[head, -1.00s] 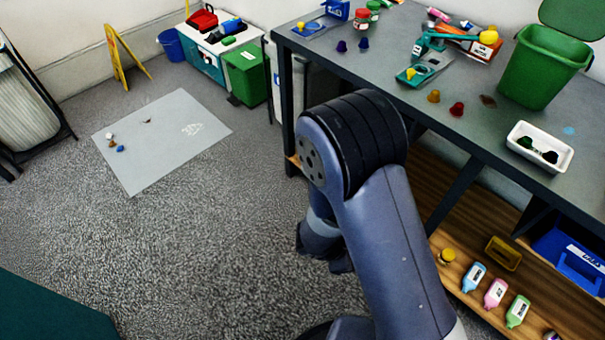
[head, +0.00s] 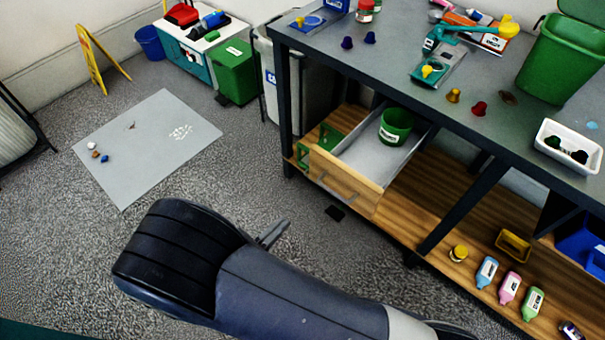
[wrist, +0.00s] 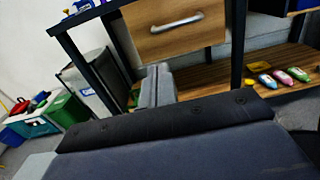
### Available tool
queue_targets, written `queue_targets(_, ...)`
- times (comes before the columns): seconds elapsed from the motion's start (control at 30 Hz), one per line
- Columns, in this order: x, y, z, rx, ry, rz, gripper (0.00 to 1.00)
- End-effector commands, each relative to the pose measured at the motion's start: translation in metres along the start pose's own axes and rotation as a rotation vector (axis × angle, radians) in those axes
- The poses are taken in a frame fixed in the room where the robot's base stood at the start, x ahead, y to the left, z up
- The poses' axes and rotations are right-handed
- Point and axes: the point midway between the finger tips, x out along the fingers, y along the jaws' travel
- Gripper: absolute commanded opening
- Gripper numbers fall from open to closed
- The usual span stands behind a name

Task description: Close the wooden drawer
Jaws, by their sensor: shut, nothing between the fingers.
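The wooden drawer (head: 343,187) under the workbench is pulled out. Its grey inside shows in the head view, with a green cup (head: 395,127) at the back. In the wrist view the drawer's wooden front (wrist: 205,35) and metal handle (wrist: 178,23) are near the top. My gripper (head: 281,228) is shut and empty, in front of the drawer to the lower left in the head view, apart from it. Its fingers (wrist: 158,75) show below the drawer front in the wrist view. My arm partly hides the gripper in the head view.
The grey workbench (head: 400,50) has dark legs beside the drawer and carries small items, including a green bin (head: 550,60). The floor (head: 235,170) in front is mostly clear, with a small black patch near the drawer.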

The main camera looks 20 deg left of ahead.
Motion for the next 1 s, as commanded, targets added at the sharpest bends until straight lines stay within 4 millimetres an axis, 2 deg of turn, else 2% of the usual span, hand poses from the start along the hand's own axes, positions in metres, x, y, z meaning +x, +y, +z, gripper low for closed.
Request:
queue_targets(0.17,0.014,-0.001,0.001,-0.002,-0.004,-0.003,0.00)
queue_targets(0.7,0.112,-0.001,0.001,-0.001,-0.001,-0.004,0.00)
queue_targets(0.83,0.128,-0.001,0.001,-0.001,-0.001,-0.004,0.00)
queue_targets(1.0,0.138,-0.001,0.001,-0.001,-0.002,-0.002,0.00)
